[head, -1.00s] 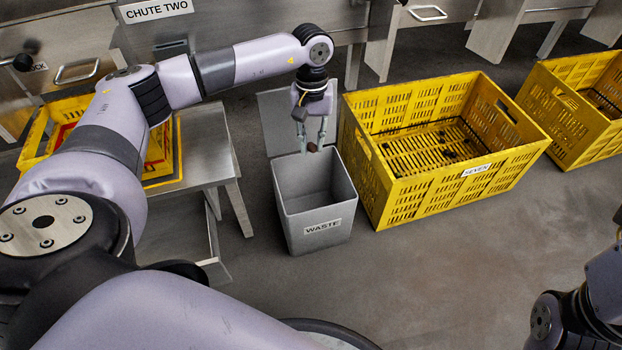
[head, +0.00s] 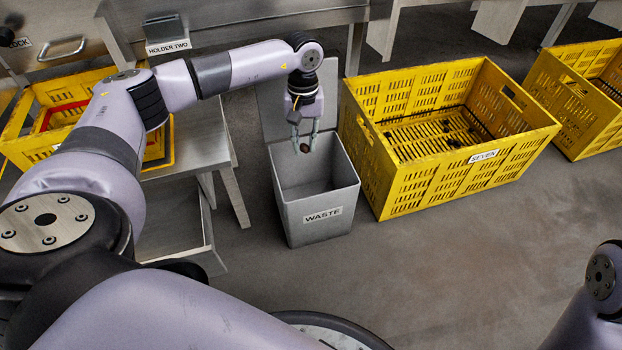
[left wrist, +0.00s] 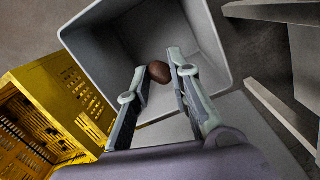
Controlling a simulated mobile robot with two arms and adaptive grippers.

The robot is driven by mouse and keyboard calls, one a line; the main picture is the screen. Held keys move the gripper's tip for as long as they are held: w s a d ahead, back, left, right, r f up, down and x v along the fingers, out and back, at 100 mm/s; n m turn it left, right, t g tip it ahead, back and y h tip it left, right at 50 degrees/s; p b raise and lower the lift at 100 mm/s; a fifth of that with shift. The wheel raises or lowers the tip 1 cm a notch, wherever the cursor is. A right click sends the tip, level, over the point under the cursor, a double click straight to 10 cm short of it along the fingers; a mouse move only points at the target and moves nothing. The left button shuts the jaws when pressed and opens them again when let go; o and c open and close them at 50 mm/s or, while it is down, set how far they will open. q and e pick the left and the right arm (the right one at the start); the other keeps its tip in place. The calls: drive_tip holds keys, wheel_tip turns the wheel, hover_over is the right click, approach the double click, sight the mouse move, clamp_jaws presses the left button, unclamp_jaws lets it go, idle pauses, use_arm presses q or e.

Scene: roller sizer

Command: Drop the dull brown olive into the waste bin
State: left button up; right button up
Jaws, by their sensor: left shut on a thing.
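The dull brown olive (head: 304,148) is held between the fingertips of my left gripper (head: 304,142), which is shut on it. In the left wrist view the brown olive (left wrist: 159,72) sits between the two fingertips of the left gripper (left wrist: 160,68), with the open bin behind it. The grey waste bin (head: 323,217), labelled WASTE, stands open on the floor with its lid raised at the back. The gripper is over the bin's back part, near its opening. The bin (left wrist: 100,45) fills the upper middle of the wrist view. My right gripper is out of view.
A large yellow crate (head: 480,172) labelled SEVEN stands close to the bin's right, with another yellow crate (head: 575,110) beyond. A steel stand with a yellow crate (head: 160,157) is at the left. Bare floor lies in front of the bin.

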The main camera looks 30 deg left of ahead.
use_arm(q)
drive_tip(key=o, duration=0.8)
wheel_tip(320, 180, up, 12)
drive_tip(key=w, duration=0.1)
drive_tip(key=shift+a, duration=0.4)
drive_tip(key=shift+w, duration=0.1)
